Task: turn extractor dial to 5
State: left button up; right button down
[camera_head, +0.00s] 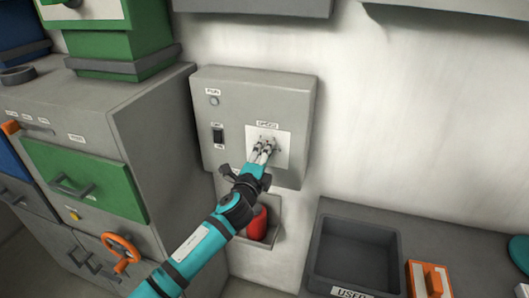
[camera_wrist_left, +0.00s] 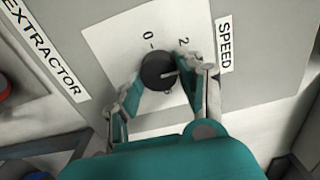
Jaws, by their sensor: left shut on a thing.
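The extractor control box (camera_head: 235,110) is a grey panel on the wall. Its white SPEED plate (camera_head: 283,150) carries a black dial (camera_wrist_left: 157,71), seen clearly in the left wrist view. That plate (camera_wrist_left: 130,40) shows a 0 and a 2; other numbers are partly hidden by my fingers. A pale pointer line on the dial points right in the wrist view, toward the right finger, past the 2. My left gripper (camera_head: 263,148) is at the dial, with its fingers (camera_wrist_left: 161,76) on either side, shut on it. My right gripper is not in view.
The box also has a black rocker switch (camera_head: 218,135) and a small round lamp or button (camera_head: 213,101). A red object (camera_head: 257,222) sits in a recess below. Grey cabinets with a green drawer (camera_head: 100,180) stand left. A dark USED tray (camera_head: 318,262) lies lower right.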

pick_arm(q)
jog(key=shift+a+f+m+p, duration=0.1)
jog(key=shift+m+p, duration=0.95)
jog(key=shift+m, duration=1.9)
jog(key=shift+a+f+m+p, duration=0.15)
jog(key=shift+m+p, duration=0.95)
jog(key=shift+m, duration=1.8)
jog(key=shift+d+f+m+p, duration=0.1)
jog(key=shift+m+p, duration=0.95)
jog(key=shift+m, duration=1.9)
jog(key=o, duration=0.9)
jog(key=shift+o, duration=1.2)
jog(key=shift+r, duration=0.1)
jog(key=shift+a, duration=0.1)
